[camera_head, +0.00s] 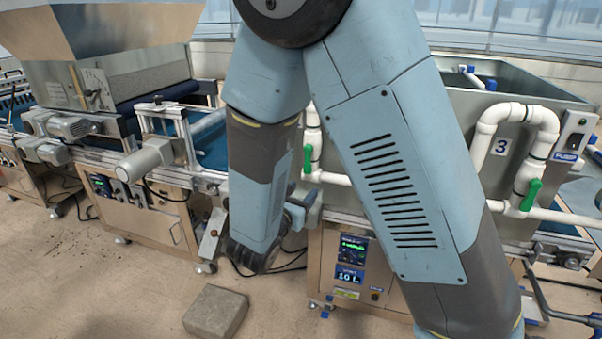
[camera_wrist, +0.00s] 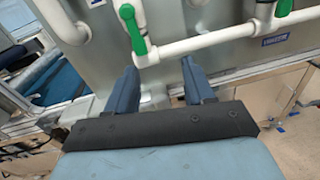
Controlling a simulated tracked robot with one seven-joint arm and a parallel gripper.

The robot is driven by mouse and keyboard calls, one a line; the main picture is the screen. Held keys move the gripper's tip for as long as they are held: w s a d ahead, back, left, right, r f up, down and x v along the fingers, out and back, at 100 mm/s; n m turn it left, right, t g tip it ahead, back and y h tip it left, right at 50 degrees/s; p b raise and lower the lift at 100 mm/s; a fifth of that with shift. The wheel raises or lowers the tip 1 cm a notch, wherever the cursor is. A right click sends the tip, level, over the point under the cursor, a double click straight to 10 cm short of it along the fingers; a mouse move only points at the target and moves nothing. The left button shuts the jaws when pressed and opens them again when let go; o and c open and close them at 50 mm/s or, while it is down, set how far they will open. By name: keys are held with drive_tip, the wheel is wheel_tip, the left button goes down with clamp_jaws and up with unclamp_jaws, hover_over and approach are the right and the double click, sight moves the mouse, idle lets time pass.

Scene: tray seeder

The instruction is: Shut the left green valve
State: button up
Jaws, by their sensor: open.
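The left green valve handle (camera_head: 307,160) hangs down on a white pipe, just left of my arm's wide link in the head view. In the wrist view the left green valve handle (camera_wrist: 132,30) runs roughly along its upright white pipe, above the horizontal pipe. My gripper (camera_wrist: 159,72) is open and empty, its two blue fingers pointing toward the pipework. The handle lies ahead of the fingers, nearer the left one, with no visible contact. In the head view my fingers cannot be made out clearly. A right green valve handle (camera_head: 530,194) also shows in the wrist view (camera_wrist: 283,8).
The white horizontal pipe (camera_wrist: 215,40) runs along the metal tank (camera_head: 465,105) ahead of my fingers. A control panel (camera_head: 352,260) sits below. A seeder line with a conveyor (camera_head: 210,140) stands to the left. A grey block (camera_head: 216,312) lies on the floor.

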sight(306, 169)
drive_tip(key=w, duration=0.4)
drive_tip(key=w+d+f+n+y, duration=0.1)
drive_tip(key=w, duration=0.3)
drive_tip(key=w+n+t, duration=0.1)
drive_tip(key=w, duration=0.3)
drive_tip(key=shift+w+d+f+y, duration=0.15)
drive_tip(key=shift+w+d+y, duration=0.15)
drive_tip(key=shift+w, duration=0.05)
clamp_jaws()
idle(0.3)
